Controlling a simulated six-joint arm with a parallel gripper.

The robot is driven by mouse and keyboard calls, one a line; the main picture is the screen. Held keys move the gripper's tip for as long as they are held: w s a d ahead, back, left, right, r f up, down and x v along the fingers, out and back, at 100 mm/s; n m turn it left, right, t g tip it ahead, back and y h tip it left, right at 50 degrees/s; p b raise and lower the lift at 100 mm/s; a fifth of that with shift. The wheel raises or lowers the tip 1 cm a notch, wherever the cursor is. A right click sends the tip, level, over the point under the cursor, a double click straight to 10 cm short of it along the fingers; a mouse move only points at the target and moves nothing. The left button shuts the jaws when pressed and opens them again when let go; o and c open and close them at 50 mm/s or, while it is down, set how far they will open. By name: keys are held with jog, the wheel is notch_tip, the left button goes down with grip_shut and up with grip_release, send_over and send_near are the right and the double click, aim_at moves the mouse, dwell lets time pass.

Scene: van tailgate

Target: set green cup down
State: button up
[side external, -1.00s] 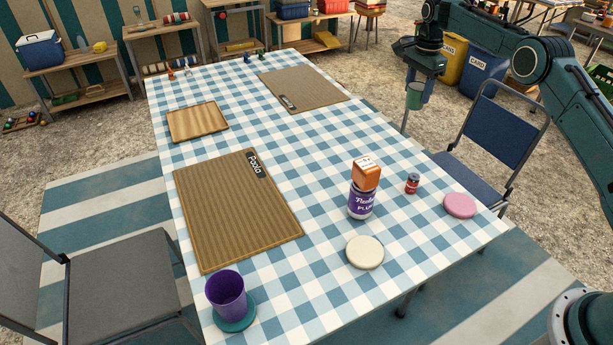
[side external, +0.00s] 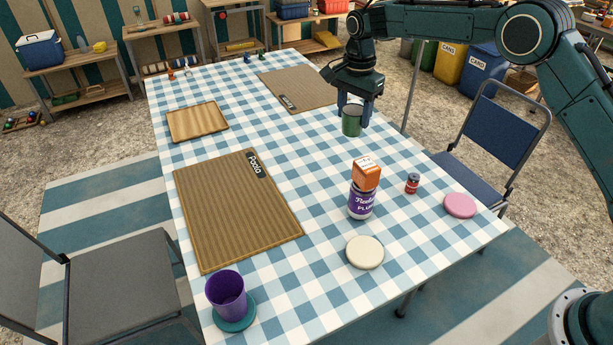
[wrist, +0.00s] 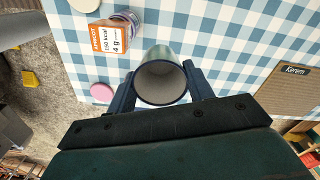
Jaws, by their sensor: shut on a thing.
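The green cup (side external: 352,121) is held upright in my gripper (side external: 356,104), which is shut on it. The cup appears to be above the far right part of the checked table (side external: 325,160); the exact height is hard to tell. In the wrist view the cup (wrist: 160,79) sits between the two fingers of my gripper (wrist: 161,88), its open rim towards the camera and its inside looking empty.
A small red jar (side external: 412,183), pink coaster (side external: 460,205) and cream coaster (side external: 365,252) lie nearby. A purple cup (side external: 227,293) rests on a teal coaster (side external: 236,317). Placemats (side external: 238,215) (side external: 310,90) lie flat.

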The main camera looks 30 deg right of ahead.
jog(key=s+a+n, duration=0.5)
jog(key=s+a, duration=1)
jog(key=a, duration=0.4)
notch_tip(320, 180, down, 20)
jog(key=shift+w+f, duration=0.1)
jog(key=shift+f, duration=0.15)
jog(key=o, duration=1)
notch_tip(320, 180, up, 12)
jog(key=shift+r, duration=0.2)
dwell(0.4)
